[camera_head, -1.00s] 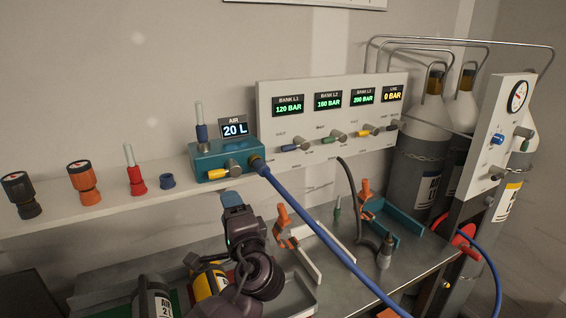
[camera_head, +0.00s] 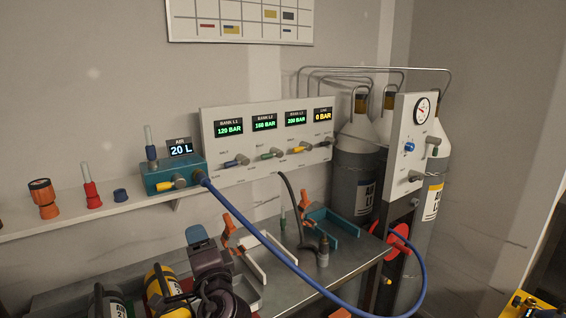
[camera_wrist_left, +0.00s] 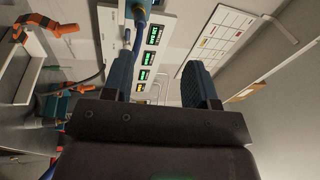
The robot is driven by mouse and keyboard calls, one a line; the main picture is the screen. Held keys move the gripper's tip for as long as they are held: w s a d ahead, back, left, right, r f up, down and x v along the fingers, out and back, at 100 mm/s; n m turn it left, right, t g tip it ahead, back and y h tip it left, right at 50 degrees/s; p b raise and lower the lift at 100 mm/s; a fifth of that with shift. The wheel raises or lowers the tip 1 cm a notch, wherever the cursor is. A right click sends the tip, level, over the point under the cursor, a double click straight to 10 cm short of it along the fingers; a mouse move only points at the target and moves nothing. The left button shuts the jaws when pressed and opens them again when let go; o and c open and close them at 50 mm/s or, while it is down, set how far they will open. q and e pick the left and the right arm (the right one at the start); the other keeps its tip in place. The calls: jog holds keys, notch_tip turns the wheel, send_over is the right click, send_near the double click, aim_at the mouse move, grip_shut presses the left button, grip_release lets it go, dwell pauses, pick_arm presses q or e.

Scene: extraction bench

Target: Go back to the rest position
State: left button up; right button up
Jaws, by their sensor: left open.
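My left gripper (camera_head: 197,240) shows at the lower middle of the head view, above the near part of the metal bench (camera_head: 350,268). In the left wrist view its two blue fingers (camera_wrist_left: 160,82) stand wide apart with nothing between them. Beyond them are the bank display panel and the wall. My right gripper is in neither view.
A teal box (camera_head: 160,178) on the shelf feeds a blue hose (camera_head: 268,248) across the bench front. Small cylinders (camera_head: 160,285) are close left of my gripper.

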pick_arm(q)
notch_tip(320, 180, down, 3)
jog(key=w+d+t+h, duration=0.1)
jog(key=w+d+h, duration=0.2)
jog(key=h, duration=0.4)
jog(key=s+a+f+n+g+h, duration=0.1)
jog(key=s+a+f+n+h, duration=0.15)
jog(key=f, duration=0.35)
jog(key=s+a+f+n+g+h, duration=0.1)
jog(key=s+f+n+h, duration=0.1)
jog(key=s+f+n, duration=0.3)
jog(key=s+a+f+n+g, duration=0.1)
jog(key=s+a+f, duration=0.2)
jog(key=s+f, duration=0.3)
jog(key=s+a+f+n+g+y, duration=0.1)
jog(key=s+a+f+g, duration=0.1)
jog(key=s+a+f, duration=0.2)
jog(key=s+a+f+n+g, duration=0.1)
jog(key=s+a+f, duration=0.2)
jog(key=s+f, duration=0.6)
jog(key=shift+s+a+g+y, duration=0.25)
jog(key=shift+s+g+y, duration=0.15)
jog(key=shift+s, duration=0.85)
